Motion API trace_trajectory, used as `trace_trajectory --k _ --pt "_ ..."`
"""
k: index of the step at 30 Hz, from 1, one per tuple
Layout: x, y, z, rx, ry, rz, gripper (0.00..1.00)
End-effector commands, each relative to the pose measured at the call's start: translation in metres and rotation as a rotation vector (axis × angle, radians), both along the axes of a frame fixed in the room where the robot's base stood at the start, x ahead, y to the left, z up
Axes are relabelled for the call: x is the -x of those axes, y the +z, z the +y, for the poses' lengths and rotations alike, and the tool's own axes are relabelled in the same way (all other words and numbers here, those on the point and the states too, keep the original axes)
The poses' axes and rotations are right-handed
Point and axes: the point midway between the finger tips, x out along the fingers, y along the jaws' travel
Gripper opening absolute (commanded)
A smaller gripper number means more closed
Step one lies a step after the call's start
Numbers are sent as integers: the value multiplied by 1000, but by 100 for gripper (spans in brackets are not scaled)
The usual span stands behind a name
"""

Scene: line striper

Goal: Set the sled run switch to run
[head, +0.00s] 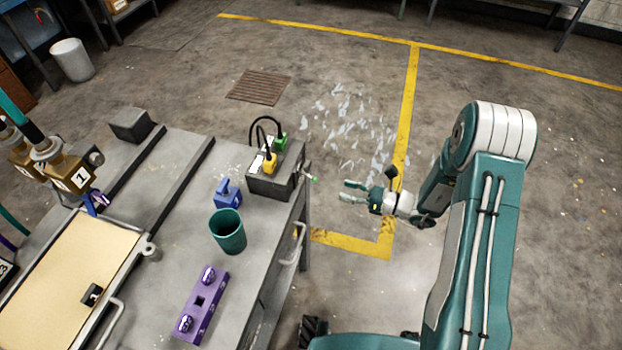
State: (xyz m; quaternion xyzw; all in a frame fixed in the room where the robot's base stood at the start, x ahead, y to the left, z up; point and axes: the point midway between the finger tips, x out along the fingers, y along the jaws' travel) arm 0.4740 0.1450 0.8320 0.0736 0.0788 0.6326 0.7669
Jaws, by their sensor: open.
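A dark grey box (270,183) stands at the right edge of the grey workbench. A yellow plug (269,163) and a green plug (280,142) with black cables sit on its top. A small lever with a green tip (311,178) sticks out from its right side; it may be the sled run switch, but I see no readable label or position mark. My gripper (350,191) is open and empty, just right of the lever and apart from it, past the bench edge. Its fingers point left toward the box.
On the bench (180,205) are a blue block with a handle (227,193), a dark green cup (228,232) and a purple holder (202,305). A tan board (70,265) and brass-coloured units (70,175) are at left. Floor right of the bench is open.

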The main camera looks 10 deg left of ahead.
Motion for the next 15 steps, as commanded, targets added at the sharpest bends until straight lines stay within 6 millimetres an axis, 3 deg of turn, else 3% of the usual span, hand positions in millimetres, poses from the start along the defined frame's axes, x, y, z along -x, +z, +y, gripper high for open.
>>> trace_trajectory --k 3,7,15 --pt "-4 -12 -5 -30 -42 33 59" --pt "-7 -14 2 -34 -48 39 59" --pt "-17 -15 50 -29 -44 37 59"
